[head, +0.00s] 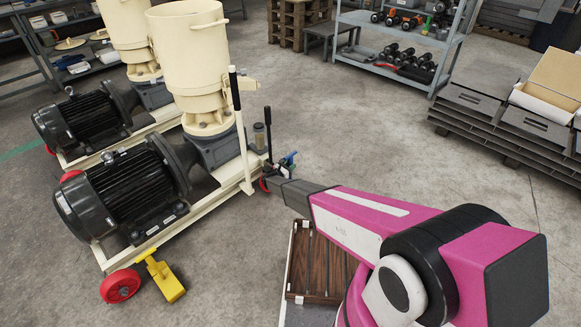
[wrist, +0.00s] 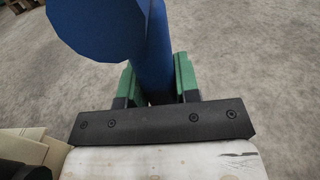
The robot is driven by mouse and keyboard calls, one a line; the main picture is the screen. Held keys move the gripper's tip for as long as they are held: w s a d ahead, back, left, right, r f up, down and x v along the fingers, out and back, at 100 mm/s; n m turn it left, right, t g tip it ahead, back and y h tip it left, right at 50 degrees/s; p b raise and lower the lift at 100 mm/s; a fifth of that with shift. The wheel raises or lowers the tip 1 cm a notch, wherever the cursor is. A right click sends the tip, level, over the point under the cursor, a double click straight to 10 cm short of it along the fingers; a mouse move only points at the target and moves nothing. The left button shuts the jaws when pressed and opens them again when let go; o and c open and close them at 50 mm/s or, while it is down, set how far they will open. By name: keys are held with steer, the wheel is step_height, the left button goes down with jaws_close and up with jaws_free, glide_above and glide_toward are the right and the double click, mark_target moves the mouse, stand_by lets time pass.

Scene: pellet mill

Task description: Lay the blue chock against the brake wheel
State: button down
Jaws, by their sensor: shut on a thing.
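The blue chock (wrist: 100,25) fills the top of the wrist view; its narrow blue part sits between the green fingers of my gripper (wrist: 157,82), which is shut on it. In the head view a small blue bit of the chock (head: 290,157) shows past the end of my dark wrist, at the right end of the near pellet mill (head: 205,120). A red wheel (head: 264,183) there is mostly hidden by my wrist. Another red wheel (head: 120,286) is at the mill's front left, with a yellow chock (head: 165,279) beside it. Which is the brake wheel, I cannot tell.
A second mill (head: 85,118) stands behind the near one. A brown slatted tray (head: 300,262) lies below my arm. Shelving (head: 395,75) stands at the back, and dark pallets with boxes (head: 480,130) at the right. The floor between is clear.

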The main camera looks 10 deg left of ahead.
jaws_free()
steer(key=shift+f, duration=0.15)
stand_by(0.4)
steer(key=shift+s+a, duration=0.1)
steer(key=v, duration=0.8)
steer(key=shift+s+a, duration=0.25)
steer(key=shift+a, duration=0.1)
stand_by(1.0)
steer(key=shift+s, duration=0.1)
stand_by(0.4)
